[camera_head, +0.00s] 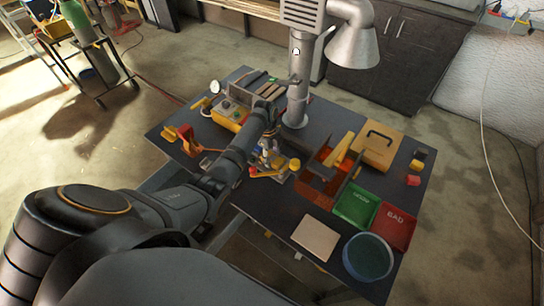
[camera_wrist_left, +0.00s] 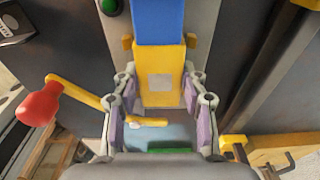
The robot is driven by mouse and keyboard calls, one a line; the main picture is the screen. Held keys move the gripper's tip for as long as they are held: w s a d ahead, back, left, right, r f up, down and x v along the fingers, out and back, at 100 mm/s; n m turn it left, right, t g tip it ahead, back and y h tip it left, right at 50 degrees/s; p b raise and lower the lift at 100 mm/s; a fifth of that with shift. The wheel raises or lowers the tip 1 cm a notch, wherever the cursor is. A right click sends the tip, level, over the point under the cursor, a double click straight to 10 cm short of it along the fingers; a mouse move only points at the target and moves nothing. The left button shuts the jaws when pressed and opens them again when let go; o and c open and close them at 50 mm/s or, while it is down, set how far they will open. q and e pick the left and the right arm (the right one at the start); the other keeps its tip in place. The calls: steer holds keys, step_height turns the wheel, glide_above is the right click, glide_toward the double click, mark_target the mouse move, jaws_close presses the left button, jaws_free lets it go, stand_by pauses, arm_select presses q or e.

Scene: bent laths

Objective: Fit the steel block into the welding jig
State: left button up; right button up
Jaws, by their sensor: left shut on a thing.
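In the head view my left gripper (camera_head: 267,150) points down over the jig (camera_head: 268,173), a small fixture with yellow parts near the table's middle. In the left wrist view my left gripper (camera_wrist_left: 162,108) has its purple-padded fingers on both sides of a dull blue-grey face, which looks like the steel block (camera_wrist_left: 180,133). Most of it is hidden, and I cannot tell whether it touches the jig. Ahead stands a yellow piece (camera_wrist_left: 160,90) with a grey square, below a blue part (camera_wrist_left: 158,22). A yellow lever with a red knob (camera_wrist_left: 40,105) lies left. My right gripper is out of view.
A grey extraction pipe (camera_head: 297,95) stands close behind the jig. Orange bins (camera_head: 318,180), a yellow case (camera_head: 378,146), a green tray (camera_head: 356,203), a red tray (camera_head: 393,228) and a round bowl (camera_head: 368,257) fill the right. A yellow instrument (camera_head: 230,114) stands behind left.

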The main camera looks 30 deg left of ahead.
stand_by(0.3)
arm_select(q)
steer(key=o, duration=1.4)
steer(key=shift+c, duration=0.2)
step_height(320, 180, up, 12)
steer(key=a, duration=0.1)
steer(key=shift+a, duration=0.2)
